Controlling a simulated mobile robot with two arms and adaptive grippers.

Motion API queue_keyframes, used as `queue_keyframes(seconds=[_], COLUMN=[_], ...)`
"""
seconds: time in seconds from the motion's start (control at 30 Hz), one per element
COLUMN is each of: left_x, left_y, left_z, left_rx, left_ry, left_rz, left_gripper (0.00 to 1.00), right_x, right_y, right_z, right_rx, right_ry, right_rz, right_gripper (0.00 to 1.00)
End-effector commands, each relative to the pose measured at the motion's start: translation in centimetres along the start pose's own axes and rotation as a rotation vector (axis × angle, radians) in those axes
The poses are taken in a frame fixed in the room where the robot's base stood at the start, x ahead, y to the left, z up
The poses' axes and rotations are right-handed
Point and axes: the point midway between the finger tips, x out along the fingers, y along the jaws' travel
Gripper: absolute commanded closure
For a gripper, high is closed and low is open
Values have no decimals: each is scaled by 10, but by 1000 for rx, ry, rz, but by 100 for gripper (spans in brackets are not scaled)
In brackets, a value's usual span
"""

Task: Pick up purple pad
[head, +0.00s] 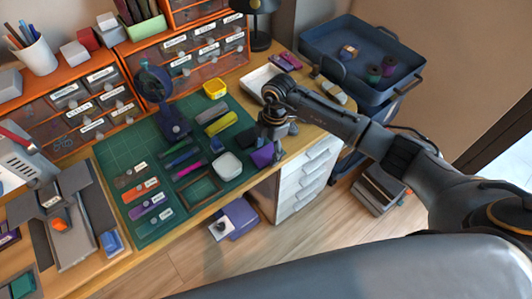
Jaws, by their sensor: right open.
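A purple pad (263,155) lies at the right front corner of the green mat, by the table's front edge. My right gripper (277,134) points down just behind and above the pad, with its fingers open. It hides part of the pad's back side. I cannot tell whether the fingers touch the pad. My left gripper is not in view.
The green cutting mat (115,152) holds a white rounded box (228,165), several coloured strips and a dark stand (173,120). Orange drawer units (190,50) line the back. A white tray (258,78) lies behind my gripper. A blue bin (345,45) stands at the right.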

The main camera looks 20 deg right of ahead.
Motion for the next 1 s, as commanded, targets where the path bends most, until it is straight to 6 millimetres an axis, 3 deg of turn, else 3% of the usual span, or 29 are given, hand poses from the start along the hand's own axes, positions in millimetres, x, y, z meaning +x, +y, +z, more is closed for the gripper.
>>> queue_keyframes(seconds=[0.23,0.47,0.83,1.0], left_x=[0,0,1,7], left_y=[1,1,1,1], left_z=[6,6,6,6], left_rx=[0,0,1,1], left_ry=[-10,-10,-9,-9], left_rz=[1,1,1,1], left_gripper=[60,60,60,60], right_x=[2,2,-2,-22], right_y=[0,0,1,2], right_z=[0,0,-1,-3], right_rx=[-1,-1,-1,-3], right_ry=[0,0,1,0], right_rz=[2,2,2,8], right_gripper=[37,82,82,82])
